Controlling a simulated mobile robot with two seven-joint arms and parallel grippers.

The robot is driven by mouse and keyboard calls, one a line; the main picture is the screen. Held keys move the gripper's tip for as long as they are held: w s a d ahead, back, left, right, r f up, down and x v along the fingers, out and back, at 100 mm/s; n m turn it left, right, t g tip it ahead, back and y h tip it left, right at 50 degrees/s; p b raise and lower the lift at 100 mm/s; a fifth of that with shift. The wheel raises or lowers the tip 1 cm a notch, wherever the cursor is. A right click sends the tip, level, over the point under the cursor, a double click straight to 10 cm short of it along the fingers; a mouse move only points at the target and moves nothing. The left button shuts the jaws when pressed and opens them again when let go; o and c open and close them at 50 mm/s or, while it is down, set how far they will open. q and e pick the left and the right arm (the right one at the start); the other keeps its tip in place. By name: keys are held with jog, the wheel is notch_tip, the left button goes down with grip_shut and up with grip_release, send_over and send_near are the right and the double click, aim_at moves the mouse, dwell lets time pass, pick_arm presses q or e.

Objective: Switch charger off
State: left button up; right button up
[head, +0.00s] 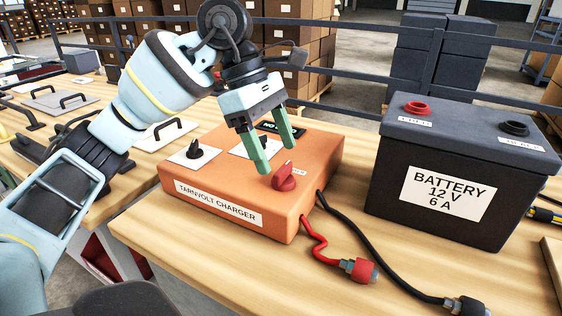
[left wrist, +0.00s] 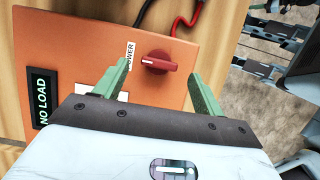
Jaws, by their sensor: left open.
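The orange Tarnvolt charger (head: 230,205) sits on the wooden table. Its red power knob (head: 285,179) is on the top face at the right, and it also shows in the left wrist view (left wrist: 157,63) beside a POWER label. A black knob (head: 194,150) is at the charger's left, and a small dark display (left wrist: 41,99) reads NO LOAD. My left gripper (head: 279,151) is open above the charger, its green fingers pointing down. In the left wrist view the red knob lies just beyond and between the fingertips, apparently untouched. My right gripper is not in view.
A dark battery (head: 445,185) labelled 12 V 6 A stands right of the charger. A red lead (head: 320,245) and a black lead (head: 385,262) run from the charger and lie loose on the table. Panels with black handles (head: 60,101) lie on the left.

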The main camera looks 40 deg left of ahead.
aim_at(282, 167)
pick_arm(q)
jog(key=shift+x, duration=1.6)
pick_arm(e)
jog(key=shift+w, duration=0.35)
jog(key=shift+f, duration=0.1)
pick_arm(q)
jog(key=c, duration=1)
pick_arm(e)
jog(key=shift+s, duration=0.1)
